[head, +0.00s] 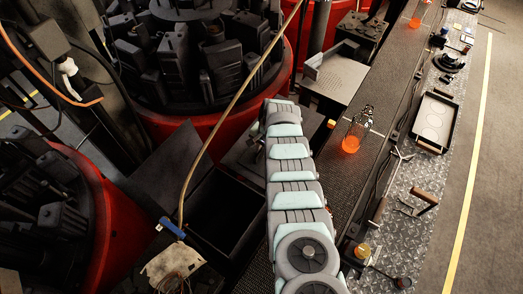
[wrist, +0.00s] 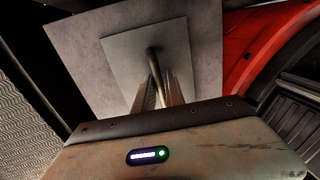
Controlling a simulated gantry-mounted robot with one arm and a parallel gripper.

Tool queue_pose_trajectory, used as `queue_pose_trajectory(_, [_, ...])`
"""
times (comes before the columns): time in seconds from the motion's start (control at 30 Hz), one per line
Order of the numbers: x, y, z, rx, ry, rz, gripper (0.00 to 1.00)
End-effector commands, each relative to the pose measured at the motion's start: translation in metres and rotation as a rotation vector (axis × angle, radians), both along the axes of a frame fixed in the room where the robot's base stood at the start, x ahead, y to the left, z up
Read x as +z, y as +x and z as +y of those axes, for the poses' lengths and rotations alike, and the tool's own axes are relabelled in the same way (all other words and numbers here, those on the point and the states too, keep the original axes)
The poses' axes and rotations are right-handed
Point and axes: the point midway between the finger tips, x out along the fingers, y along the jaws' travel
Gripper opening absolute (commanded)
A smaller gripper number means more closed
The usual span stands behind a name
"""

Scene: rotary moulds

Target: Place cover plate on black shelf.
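The cover plate (wrist: 85,50) is a grey square plate with a smaller raised square and a thin bent rod handle. It fills the upper middle of the wrist view. My gripper (wrist: 160,82) has its two fingers close together around the handle, with the plate beyond them. A dark flat surface (head: 165,165) lies left of my arm. I cannot tell whether it is the black shelf.
Red rotary moulds (head: 205,120) with black blocks stand at the back and left. An open black bin (head: 215,215) is left of my arm. A grey machine plate (head: 337,78) stands right of the arm's end. A mesh walkway (head: 375,105) and cluttered bench (head: 415,180) run along the right.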

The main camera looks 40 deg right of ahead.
Motion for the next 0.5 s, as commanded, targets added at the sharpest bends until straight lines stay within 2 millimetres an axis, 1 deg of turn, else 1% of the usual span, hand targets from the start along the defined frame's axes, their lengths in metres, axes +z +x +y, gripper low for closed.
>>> queue_pose_trajectory(0.03, [0.0005, 0.0001, -0.0002, 0.000, 0.000, 0.000, 0.20])
queue_pose_trajectory(0.2, [0.0003, -0.0002, -0.0001, 0.000, 0.000, 0.000, 0.32])
queue_pose_trajectory(0.4, [0.0002, -0.0004, 0.0000, 0.000, 0.000, 0.000, 0.32])
queue_pose_trajectory(0.5, [0.0038, -0.0005, -0.0001, 0.000, 0.000, 0.000, 0.32])
